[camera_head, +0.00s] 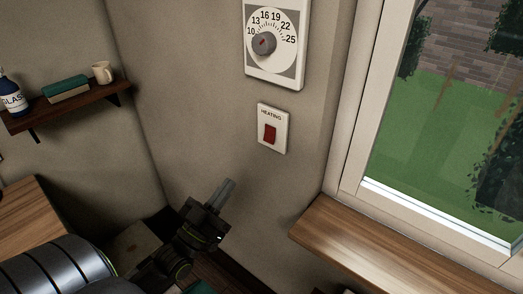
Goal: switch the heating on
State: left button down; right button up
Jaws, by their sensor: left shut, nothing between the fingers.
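The heating switch (270,134) is a red rocker on a white plate labelled HEATING (273,115), fixed to the wall. Whether the rocker is on or off I cannot tell. Above it is a thermostat dial (264,43) with numbers from 10 to 25. My left gripper (228,185) is shut and empty, below and to the left of the switch plate, apart from it, with its fingers pointing up. My right gripper is not in view.
A wooden window sill (390,255) juts out at the right under the window (450,120). A dark shelf (68,110) on the left wall holds a bottle (13,97), a green book (66,89) and a mug (102,72). The wall around the switch is clear.

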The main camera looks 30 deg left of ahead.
aim_at(269, 142)
pick_arm(q)
jog(key=shift+w+f+p+x, duration=0.25)
jog(key=shift+f+p+x, duration=0.3)
jog(key=shift+x, duration=1.6)
jog(key=shift+w+f+p+x, duration=0.3)
jog(key=shift+p+x, duration=0.4)
jog(key=shift+x, duration=1.4)
jog(key=shift+w+f+p+x, duration=0.2)
jog(key=shift+f+p+x, duration=0.4)
jog(key=shift+x, duration=1.55)
jog(key=w+f+t+b, duration=0.1)
jog(key=b, duration=0.4)
jog(key=shift+w+d+f+t+h, duration=0.1)
jog(key=shift+w+f+t+h, duration=0.05)
jog(key=shift+t+h, duration=0.2)
jog(key=shift+r+p, duration=0.35)
jog(key=shift+p, duration=0.15)
